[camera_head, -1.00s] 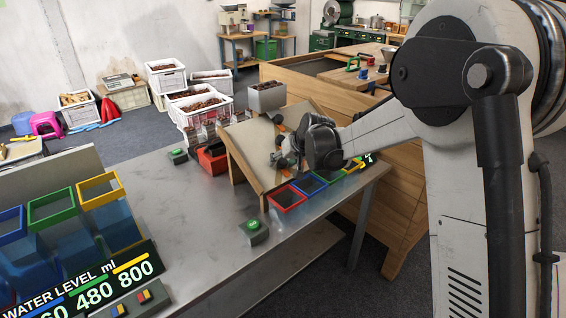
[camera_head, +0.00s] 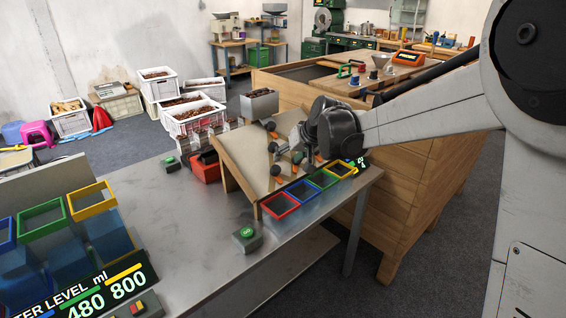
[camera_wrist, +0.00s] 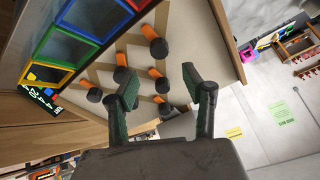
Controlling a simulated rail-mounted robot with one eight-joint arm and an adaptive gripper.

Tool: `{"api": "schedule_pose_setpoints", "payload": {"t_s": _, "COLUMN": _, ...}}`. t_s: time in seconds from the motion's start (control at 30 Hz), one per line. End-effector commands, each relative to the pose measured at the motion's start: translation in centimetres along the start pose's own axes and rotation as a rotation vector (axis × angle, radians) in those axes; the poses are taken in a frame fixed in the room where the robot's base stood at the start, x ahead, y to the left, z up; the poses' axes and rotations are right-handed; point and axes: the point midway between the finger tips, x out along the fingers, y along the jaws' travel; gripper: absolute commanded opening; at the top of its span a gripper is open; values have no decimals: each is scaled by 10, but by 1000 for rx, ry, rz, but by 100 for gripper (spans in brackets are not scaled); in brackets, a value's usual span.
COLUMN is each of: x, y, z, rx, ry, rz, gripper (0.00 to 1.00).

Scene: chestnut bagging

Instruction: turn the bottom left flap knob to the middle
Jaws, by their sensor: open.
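The sloped sorting board (camera_head: 240,151) carries several orange flaps with black round knobs. The bottom left flap knob (camera_head: 275,170) is the one nearest the red bin (camera_head: 279,206); it also shows in the wrist view (camera_wrist: 160,48). Its orange flap points down toward the bins, near the line between red and blue. My gripper (camera_head: 303,142) hangs above the board, right of and above that knob.
Blue (camera_head: 302,191), green (camera_head: 322,179) and yellow (camera_head: 341,169) bins line the board's lower edge. A green button box (camera_head: 247,238) stands on the metal table (camera_head: 170,222). A red container (camera_head: 205,168) is left of the board. A wooden counter (camera_head: 400,180) stands behind to the right.

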Motion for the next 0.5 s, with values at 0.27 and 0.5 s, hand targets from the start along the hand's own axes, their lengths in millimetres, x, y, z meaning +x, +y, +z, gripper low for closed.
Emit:
{"api": "schedule_pose_setpoints", "payload": {"t_s": 0.27, "x": -17, "y": 0, "z": 0, "rx": 1, "ry": 0, "rz": 0, "gripper": 45}}
{"api": "schedule_pose_setpoints", "payload": {"t_s": 0.5, "x": -17, "y": 0, "z": 0, "rx": 1, "ry": 0, "rz": 0, "gripper": 45}}
